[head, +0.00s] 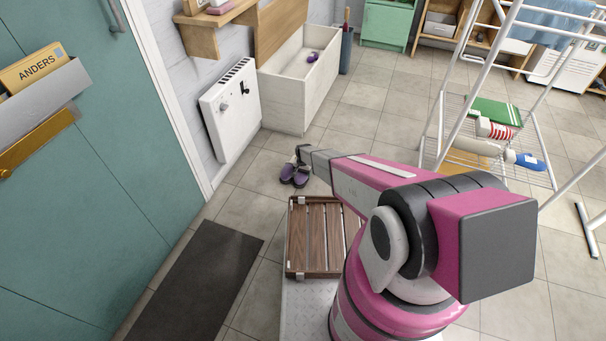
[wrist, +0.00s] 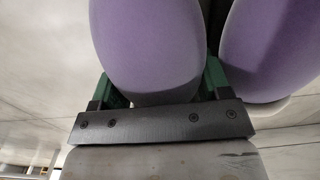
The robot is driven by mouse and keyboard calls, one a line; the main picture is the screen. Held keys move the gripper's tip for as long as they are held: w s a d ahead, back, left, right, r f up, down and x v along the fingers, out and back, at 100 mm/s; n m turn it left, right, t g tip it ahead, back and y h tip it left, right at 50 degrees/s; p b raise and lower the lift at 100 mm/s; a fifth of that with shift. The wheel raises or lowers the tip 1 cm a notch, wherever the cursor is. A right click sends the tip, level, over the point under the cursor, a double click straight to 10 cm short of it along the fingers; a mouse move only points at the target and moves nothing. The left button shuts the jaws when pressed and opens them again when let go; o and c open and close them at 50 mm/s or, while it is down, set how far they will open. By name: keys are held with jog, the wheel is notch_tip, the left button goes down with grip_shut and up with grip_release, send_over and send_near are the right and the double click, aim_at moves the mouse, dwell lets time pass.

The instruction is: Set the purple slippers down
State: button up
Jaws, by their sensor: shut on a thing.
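The pair of purple slippers (head: 294,176) is at the end of my outstretched arm, beyond the wooden slatted rack. My gripper (head: 297,158) is small and partly hidden there. In the wrist view, my gripper (wrist: 160,92) has its green-padded fingers on either side of one purple slipper (wrist: 147,45) and is shut on it. The other slipper (wrist: 270,50) is close beside it on the right, outside the fingers. The slippers appear low near the tiled floor, but I cannot tell whether they touch it.
A wooden slatted rack (head: 318,238) lies in front of my arm, with a dark mat (head: 196,285) to its left. A white heater (head: 229,108) and an open white chest (head: 302,92) with a small purple item line the wall. A drying rack (head: 452,125) stands right. Floor between is clear.

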jog(key=shift+f, duration=0.1)
jog(key=o, duration=1)
jog(key=shift+o, duration=0.2)
notch_tip(320, 180, up, 12)
jog(key=shift+s+d+r, duration=0.1)
jog(key=shift+s+r, duration=0.05)
jog(key=shift+r, duration=0.1)
jog(key=s+d+r+n, duration=0.1)
jog(key=s+d+r, duration=0.5)
jog(key=s+r, duration=0.4)
jog(key=s+d+r+n, duration=0.1)
jog(key=s+d+r, duration=0.6)
jog(key=r, duration=1)
jog(key=s+d+r+n, duration=0.2)
jog(key=s+d+r, duration=0.5)
jog(key=s+r, duration=0.6)
jog(key=shift+r, duration=0.45)
